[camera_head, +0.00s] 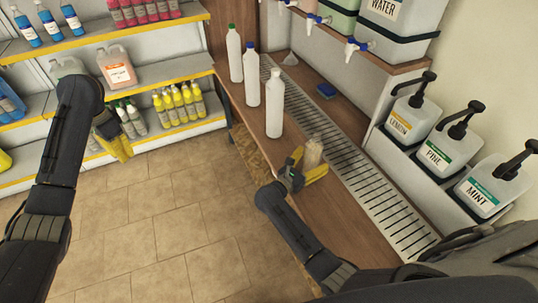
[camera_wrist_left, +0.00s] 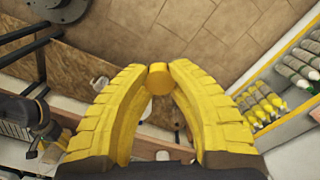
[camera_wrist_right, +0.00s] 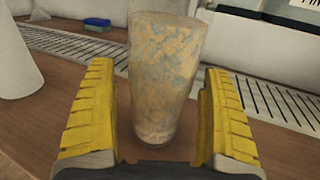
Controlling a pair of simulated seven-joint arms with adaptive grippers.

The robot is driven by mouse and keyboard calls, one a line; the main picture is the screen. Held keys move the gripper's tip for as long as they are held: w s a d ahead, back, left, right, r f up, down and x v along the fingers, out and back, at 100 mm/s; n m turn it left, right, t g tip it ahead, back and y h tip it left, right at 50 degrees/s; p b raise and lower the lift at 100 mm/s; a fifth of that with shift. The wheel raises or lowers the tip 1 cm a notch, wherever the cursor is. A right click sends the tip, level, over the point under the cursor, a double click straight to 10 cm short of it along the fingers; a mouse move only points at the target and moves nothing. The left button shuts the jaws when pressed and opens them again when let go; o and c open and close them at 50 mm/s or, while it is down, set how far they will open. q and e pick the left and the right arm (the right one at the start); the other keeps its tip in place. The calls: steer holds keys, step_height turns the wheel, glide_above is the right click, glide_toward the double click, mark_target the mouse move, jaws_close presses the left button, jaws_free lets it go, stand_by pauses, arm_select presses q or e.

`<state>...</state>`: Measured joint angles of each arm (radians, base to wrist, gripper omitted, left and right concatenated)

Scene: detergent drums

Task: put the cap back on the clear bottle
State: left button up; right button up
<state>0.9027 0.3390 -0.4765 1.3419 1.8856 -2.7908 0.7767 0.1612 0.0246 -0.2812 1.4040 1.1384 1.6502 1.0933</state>
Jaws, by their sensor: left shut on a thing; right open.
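The clear bottle (camera_head: 312,153) stands upright on the wooden counter, see-through with a mottled beige look. My right gripper (camera_head: 299,172) is open, with its fingers on either side of the bottle. My left gripper (camera_head: 124,152) is away to the left, above the floor and in front of the shelves. In the left wrist view its fingertips are shut on a round yellow cap (camera_wrist_left: 158,79). The cap cannot be made out in the head view.
Three white bottles (camera_head: 274,103) stand further back on the counter (camera_head: 262,122). A metal drain grate (camera_head: 365,190) runs along the counter, with a blue sponge (camera_head: 326,90) beside it. Pump jugs (camera_head: 452,146) stand at right. Shelves with bottles (camera_head: 180,102) are at left. The tiled floor is clear.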

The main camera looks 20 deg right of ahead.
steer(key=c, duration=1.7)
